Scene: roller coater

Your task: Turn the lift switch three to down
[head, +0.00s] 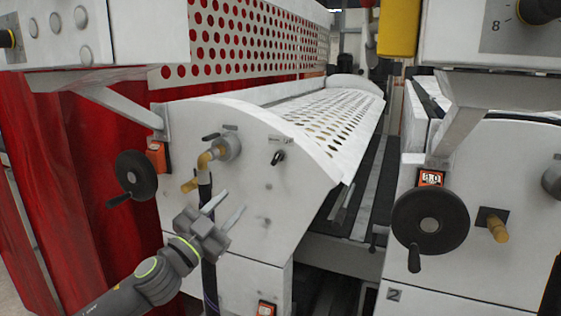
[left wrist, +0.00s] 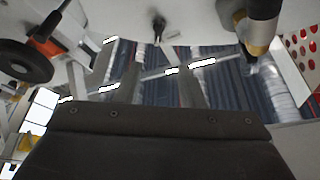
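A small black switch (head: 278,157) sits on the white end panel of the middle machine, right of a brass elbow fitting, under a small label too small to read. Which way it points is hard to tell. A small black switch also shows near the top of the left wrist view (left wrist: 159,28), apparently the same one, in a picture that looks turned over. My left gripper (head: 226,208) is open and empty, with its two fingers apart. It is below and left of the switch, not touching it. My right gripper is not in view.
The elbow fitting (head: 209,157) with a hose stands out near my left gripper. A black handwheel (head: 136,174) is at the left; another handwheel (head: 430,222) and a brass knob (head: 497,229) are at the right. A slanted perforated cover (head: 335,112) runs back behind the panel.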

